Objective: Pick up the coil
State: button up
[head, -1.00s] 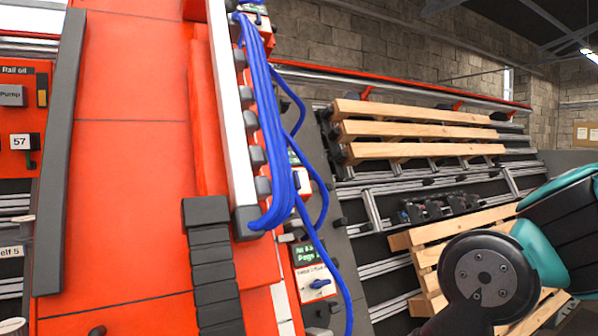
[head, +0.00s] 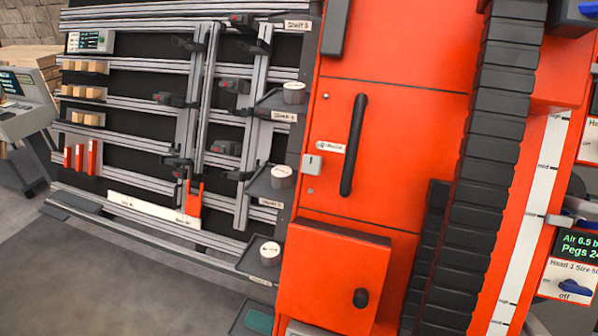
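Round pale drum-shaped items, which may be coils, sit one to a shelf on small dark shelves left of the red cabinet in the head view. The upper one (head: 293,93) is under a "Shelf 5" label. A middle one (head: 281,176) sits lower, and a lower one (head: 270,252) is nearest the floor. They are too small to tell whether they are wound coils. My gripper is not in view.
The red cabinet (head: 345,210) with a black handle fills the centre, with a black cable chain (head: 485,150) beside it. Grey rails (head: 135,105) with clamps and wooden blocks stand left. A grey console (head: 25,110) is at far left. Grey floor (head: 120,275) is clear in front.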

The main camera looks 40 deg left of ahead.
aim_at(294, 92)
jog(key=z, duration=2.6)
jog(key=k, duration=2.95)
jog(key=u, duration=2.05)
jog(key=i, duration=1)
jog(key=u, duration=0.05)
